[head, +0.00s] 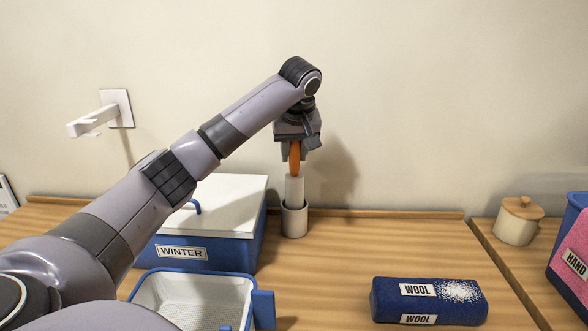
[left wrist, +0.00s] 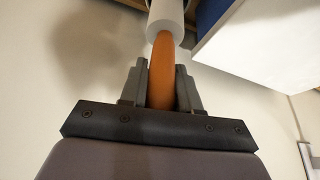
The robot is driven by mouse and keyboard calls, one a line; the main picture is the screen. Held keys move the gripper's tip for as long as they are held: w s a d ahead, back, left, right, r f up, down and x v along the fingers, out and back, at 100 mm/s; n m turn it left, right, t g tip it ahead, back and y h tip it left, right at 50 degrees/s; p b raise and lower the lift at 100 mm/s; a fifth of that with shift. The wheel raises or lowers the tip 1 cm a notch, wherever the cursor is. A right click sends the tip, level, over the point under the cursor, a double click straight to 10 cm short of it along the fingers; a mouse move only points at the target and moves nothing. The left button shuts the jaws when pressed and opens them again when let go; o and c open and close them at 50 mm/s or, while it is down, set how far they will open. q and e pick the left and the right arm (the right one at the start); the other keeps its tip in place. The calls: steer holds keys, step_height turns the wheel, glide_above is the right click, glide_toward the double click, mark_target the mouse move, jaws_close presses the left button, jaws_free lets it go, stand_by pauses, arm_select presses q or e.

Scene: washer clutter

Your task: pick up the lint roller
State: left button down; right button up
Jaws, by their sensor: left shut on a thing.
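The lint roller has an orange handle (head: 295,160) and a white roll (head: 294,190). It stands upright, with the lower end of its roll hidden in or behind the rim of a pale grey cup (head: 294,218) at the back of the counter. My left gripper (head: 294,152) comes down from above and is shut on the orange handle. In the left wrist view the handle (left wrist: 162,75) lies between the two fingers, with the white roll (left wrist: 166,17) beyond them. My right gripper is not in view.
A blue box labelled WINTER with a white lid (head: 225,205) stands left of the cup. A blue-rimmed white basket (head: 262,305) is in front. A blue WOOL bundle (head: 430,301) lies at right. A lidded jar (head: 517,222) stands far right. A white wall bracket (head: 95,120) sticks out at left.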

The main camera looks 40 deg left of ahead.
arm_select(q)
step_height(320, 180, up, 14)
stand_by(0.5)
steer(key=shift+r, duration=0.1)
steer(key=c, duration=1.7)
jaws_free()
steer(key=shift+c, duration=0.2)
